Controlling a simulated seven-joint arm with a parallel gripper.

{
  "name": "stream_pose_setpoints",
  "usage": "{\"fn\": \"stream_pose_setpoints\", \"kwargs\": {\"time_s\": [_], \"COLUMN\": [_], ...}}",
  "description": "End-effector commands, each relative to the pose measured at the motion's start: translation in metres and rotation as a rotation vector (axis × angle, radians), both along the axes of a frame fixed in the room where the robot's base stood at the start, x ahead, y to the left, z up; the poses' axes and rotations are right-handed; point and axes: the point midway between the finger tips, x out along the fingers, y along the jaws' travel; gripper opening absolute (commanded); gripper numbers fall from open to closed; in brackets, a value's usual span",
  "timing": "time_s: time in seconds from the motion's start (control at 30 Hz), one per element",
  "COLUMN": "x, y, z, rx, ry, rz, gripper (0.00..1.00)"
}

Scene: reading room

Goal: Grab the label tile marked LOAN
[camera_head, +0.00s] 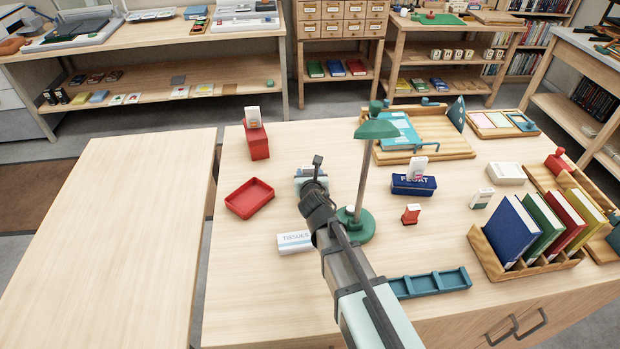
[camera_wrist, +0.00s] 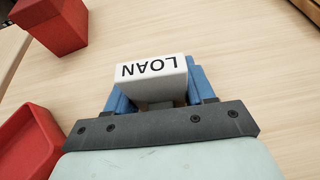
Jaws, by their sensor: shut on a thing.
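The LOAN tile (camera_wrist: 150,68) is a white block with black letters that read upside down in the wrist view. It sits between the two blue fingers of my gripper (camera_wrist: 155,88), which is shut on it. In the head view my gripper (camera_head: 311,178) is over the wooden table (camera_head: 250,300), left of the green lamp (camera_head: 376,130). There the tile is mostly hidden by my wrist, and I cannot tell whether it touches the table.
A red tray (camera_head: 249,198) and a red box (camera_head: 257,142) stand to the left. The lamp is close on my right. A white block (camera_head: 295,243) lies in front. A blue box (camera_head: 413,186) and a book rack (camera_head: 525,266) stand to the right. The table's front left is clear.

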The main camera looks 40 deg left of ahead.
Motion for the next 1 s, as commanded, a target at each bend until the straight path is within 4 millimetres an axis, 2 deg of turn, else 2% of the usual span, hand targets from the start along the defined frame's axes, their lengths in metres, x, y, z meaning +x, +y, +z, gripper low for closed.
{"fn": "stream_pose_setpoints", "kwargs": {"time_s": [0.03, 0.13, 0.47, 0.57, 1.0], "x": [0.000, 0.000, 0.000, 0.000, 0.000], "y": [0.000, 0.000, 0.000, 0.000, 0.000], "z": [0.000, 0.000, 0.005, 0.014, 0.075], "rx": [0.000, 0.000, 0.001, 0.002, 0.001], "ry": [0.000, 0.000, 0.000, -0.001, 0.000], "rz": [0.000, 0.000, 0.000, 0.000, 0.000], "gripper": [0.31, 0.22, 0.22, 0.22, 0.22]}}
